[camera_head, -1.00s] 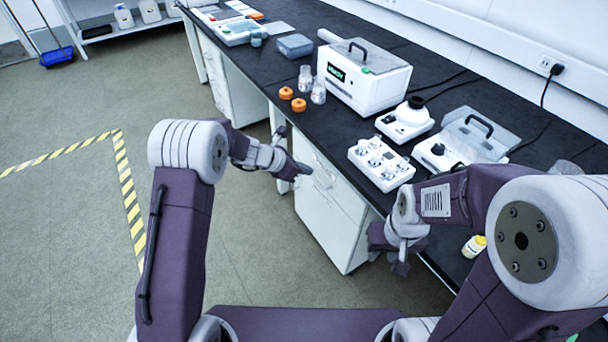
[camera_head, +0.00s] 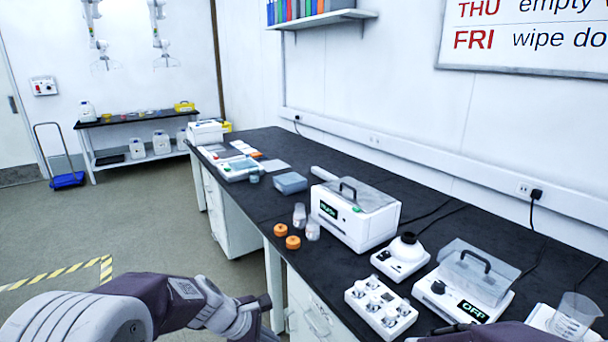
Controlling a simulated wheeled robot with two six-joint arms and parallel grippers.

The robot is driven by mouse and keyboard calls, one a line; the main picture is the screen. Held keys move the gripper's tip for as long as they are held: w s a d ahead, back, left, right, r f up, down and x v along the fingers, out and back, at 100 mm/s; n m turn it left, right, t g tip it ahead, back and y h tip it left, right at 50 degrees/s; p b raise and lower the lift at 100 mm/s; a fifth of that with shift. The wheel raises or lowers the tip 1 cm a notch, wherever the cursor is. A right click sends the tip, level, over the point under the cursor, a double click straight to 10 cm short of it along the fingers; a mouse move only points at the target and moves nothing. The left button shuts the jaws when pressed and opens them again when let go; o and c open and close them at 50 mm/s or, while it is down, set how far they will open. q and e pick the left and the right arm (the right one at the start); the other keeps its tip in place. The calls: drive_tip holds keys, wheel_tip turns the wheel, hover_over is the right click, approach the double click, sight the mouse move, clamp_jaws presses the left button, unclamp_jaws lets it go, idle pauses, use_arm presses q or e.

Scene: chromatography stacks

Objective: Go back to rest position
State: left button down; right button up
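My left arm comes in along the bottom left, its purple and grey links raised in front of the bench. My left gripper (camera_head: 264,302) is at its right end, beside the front of the bench cabinets and below the bench top. It is small and seen side-on, so I cannot tell whether its fingers are open or shut. I see nothing held in it. Of my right arm only a purple link shows at the bottom right edge, in front of the bench. My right gripper is not visible.
The black bench (camera_head: 336,268) carries a white lidded machine (camera_head: 345,226), two orange caps (camera_head: 293,242), a white vial block (camera_head: 380,309), a device reading "OFF" (camera_head: 462,300) and a beaker (camera_head: 575,318). A blue trolley (camera_head: 67,181) stands far left. The floor between is clear.

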use_arm(q)
drive_tip(key=s+a+f+m+g+y, duration=0.1)
drive_tip(key=s+a+f+m+y, duration=0.15)
drive_tip(key=s+a+m, duration=0.35)
drive_tip(key=s+a+f+m+g+y, duration=0.2)
drive_tip(key=s+a+f+m, duration=0.15)
drive_tip(key=s+m, duration=0.5)
wheel_tip(320, 180, up, 18)
drive_tip(key=m+p, duration=0.2)
drive_tip(key=p, duration=1.5)
drive_tip(key=shift+w+a+f+m+t, duration=0.2)
drive_tip(key=shift+w+a+m+t, duration=0.1)
drive_tip(key=shift+a+m, duration=0.05)
